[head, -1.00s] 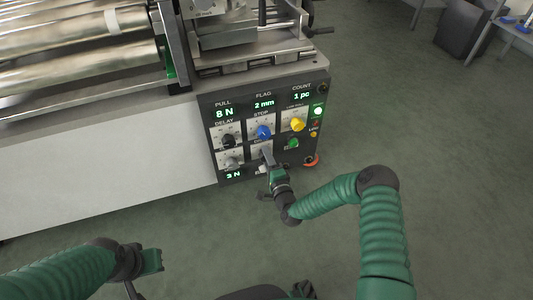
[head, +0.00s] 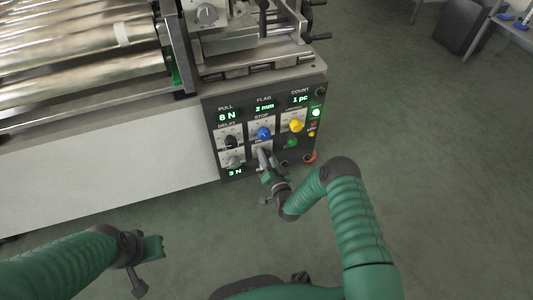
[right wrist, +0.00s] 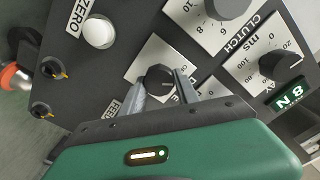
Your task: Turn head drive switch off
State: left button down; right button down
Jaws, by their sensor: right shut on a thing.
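The control panel (head: 308,137) is on the front of the labelling machine. My right gripper (head: 262,155) is at its lower middle, covering the switch there. In the right wrist view a small dark round knob (right wrist: 160,77) sits on a light plate (right wrist: 148,57); its lettering is partly hidden, with part of "OFF" readable. The fingers of my right gripper (right wrist: 161,82) are closed on either side of this knob. I cannot read its exact setting. My left gripper (head: 153,247) hangs over the floor at the lower left, away from the panel; its jaws are unclear.
Close by are the blue knob (head: 264,133), yellow knob (head: 296,126), black delay knob (head: 231,142) and grey knob (head: 234,161). A white ZERO button (right wrist: 99,32) and the CLUTCH knob (right wrist: 227,6) flank the gripped knob. Floor in front is clear.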

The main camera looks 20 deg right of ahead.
jog(key=shift+s+f+n+p, duration=0.15)
jog(key=shift+f+n+p, duration=0.15)
jog(key=shift+n, duration=0.5)
jog(key=shift+a, duration=0.1)
jog(key=c, duration=1.1)
grip_release()
jog(key=shift+o, duration=1)
jog(key=shift+r, duration=0.15)
